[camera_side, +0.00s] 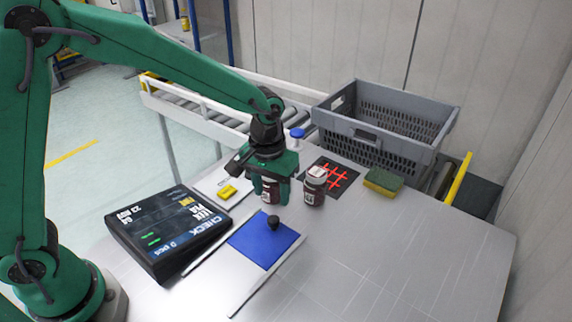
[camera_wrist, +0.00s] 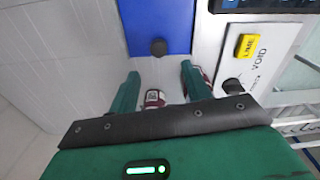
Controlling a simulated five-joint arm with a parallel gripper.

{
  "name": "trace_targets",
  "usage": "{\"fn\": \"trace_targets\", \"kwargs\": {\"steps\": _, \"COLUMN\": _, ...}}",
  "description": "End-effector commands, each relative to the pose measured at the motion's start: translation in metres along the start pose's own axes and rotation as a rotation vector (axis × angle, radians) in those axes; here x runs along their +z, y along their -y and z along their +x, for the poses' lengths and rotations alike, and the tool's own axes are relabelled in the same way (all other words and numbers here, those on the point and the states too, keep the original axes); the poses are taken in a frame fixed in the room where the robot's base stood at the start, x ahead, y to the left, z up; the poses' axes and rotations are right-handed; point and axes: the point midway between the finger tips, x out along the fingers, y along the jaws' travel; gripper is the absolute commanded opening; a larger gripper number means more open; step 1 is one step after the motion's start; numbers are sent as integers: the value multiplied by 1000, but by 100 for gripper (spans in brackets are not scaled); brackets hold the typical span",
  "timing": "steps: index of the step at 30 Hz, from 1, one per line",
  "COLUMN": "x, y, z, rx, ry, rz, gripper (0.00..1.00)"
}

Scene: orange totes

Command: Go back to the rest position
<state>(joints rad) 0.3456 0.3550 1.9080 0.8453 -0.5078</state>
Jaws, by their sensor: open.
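My gripper (camera_side: 270,197) is low over the table in the side view, its fingers apart. A dark jar with a label (camera_side: 268,187) shows between or just behind the fingers; I cannot tell which. A second dark jar with a pale lid (camera_side: 313,187) stands upright just to the right. In the wrist view, the open gripper (camera_wrist: 160,80) has one jar (camera_wrist: 153,98) showing between its fingers, partly hidden by the gripper body. Another jar (camera_wrist: 207,76) shows beside the right finger, mostly hidden. No grip on either jar is visible.
A black knob (camera_side: 273,221) stands on a blue mat (camera_side: 250,244). A display box (camera_side: 165,240) and a yellow block (camera_side: 228,192) lie left. Behind are a red-grid mat (camera_side: 347,174), sponge (camera_side: 384,181), blue-capped item (camera_side: 297,133) and grey crate (camera_side: 390,152). The right front table is clear.

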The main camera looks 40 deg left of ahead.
Motion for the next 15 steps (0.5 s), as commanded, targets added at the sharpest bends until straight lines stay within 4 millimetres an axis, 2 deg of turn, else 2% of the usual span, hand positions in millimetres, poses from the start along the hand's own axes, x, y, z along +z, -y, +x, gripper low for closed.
{"fn": "trace_targets", "kwargs": {"steps": 8, "x": 0, "y": 1, "z": -2, "rx": 2, "ry": -3, "rz": 1, "gripper": 48}}
{"fn": "trace_targets", "kwargs": {"steps": 15, "x": 4, "y": 15, "z": -23, "rx": 16, "ry": -32, "rz": 9, "gripper": 48}}
